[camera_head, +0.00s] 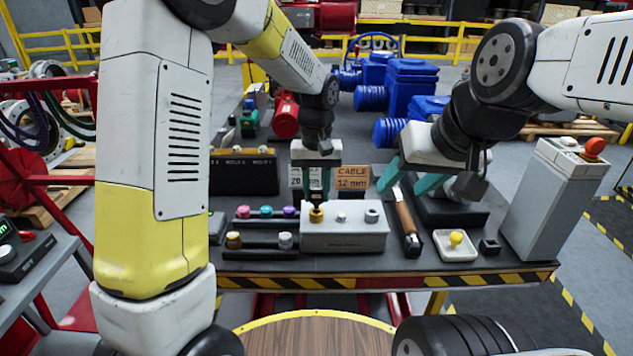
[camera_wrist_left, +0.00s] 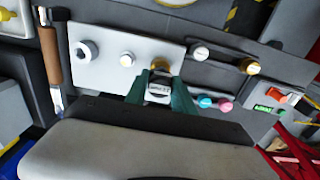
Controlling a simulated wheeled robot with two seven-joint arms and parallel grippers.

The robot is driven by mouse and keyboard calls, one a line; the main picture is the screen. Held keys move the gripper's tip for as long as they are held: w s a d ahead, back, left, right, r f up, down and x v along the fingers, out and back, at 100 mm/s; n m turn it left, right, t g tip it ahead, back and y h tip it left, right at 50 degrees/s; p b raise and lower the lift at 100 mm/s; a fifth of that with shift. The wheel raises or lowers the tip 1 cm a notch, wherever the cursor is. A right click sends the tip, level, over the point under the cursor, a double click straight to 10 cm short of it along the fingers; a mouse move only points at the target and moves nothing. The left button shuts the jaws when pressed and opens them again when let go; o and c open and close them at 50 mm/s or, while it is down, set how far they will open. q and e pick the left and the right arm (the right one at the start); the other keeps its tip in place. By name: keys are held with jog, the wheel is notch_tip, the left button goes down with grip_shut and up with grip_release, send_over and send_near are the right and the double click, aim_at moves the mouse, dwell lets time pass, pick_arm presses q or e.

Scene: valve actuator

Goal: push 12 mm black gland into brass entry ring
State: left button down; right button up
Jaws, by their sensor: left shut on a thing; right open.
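The brass entry ring (camera_head: 316,215) sits at the left end of the top of a light grey block (camera_head: 345,240). My left gripper (camera_head: 317,188) is directly above it, pointing down, shut on the small black gland (camera_head: 316,199). The gland is upright and its lower end meets the ring; I cannot tell how deep it sits. My right gripper (camera_head: 401,189) is open and empty, to the right of the block.
Left of the block, rails hold several coloured, brass and silver fittings (camera_head: 263,211). A "CABLE 12 mm" sign (camera_head: 353,178) stands behind. To the right are a brown-handled tool (camera_head: 407,225), a white tray (camera_head: 441,246) with a yellow knob, and a grey pedestal with a red button (camera_head: 594,147).

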aim_at(316, 188)
pick_arm(q)
jog(key=shift+f, duration=1.45)
jog(key=c, duration=1)
grip_release()
jog(key=shift+o, duration=0.2)
notch_tip(316, 188, up, 7)
jog(key=shift+f, duration=0.15)
jog(key=shift+r, duration=0.5)
jog(key=s+a+r+t, duration=0.2)
jog(key=s+a+r, duration=0.1)
jog(key=s, duration=0.3)
jog(key=s+a+r+t+h, duration=0.1)
jog(key=s+a+r+t, duration=0.1)
jog(key=s+a+r, duration=0.2)
jog(key=s+a+r+t+h, duration=0.1)
jog(key=s+a+r+t, duration=0.1)
jog(key=s+a, duration=0.5)
jog(key=s+r, duration=0.1)
jog(key=s, duration=0.1)
jog(key=shift+s+r+m, duration=0.2)
jog(key=shift+s+m, duration=0.1)
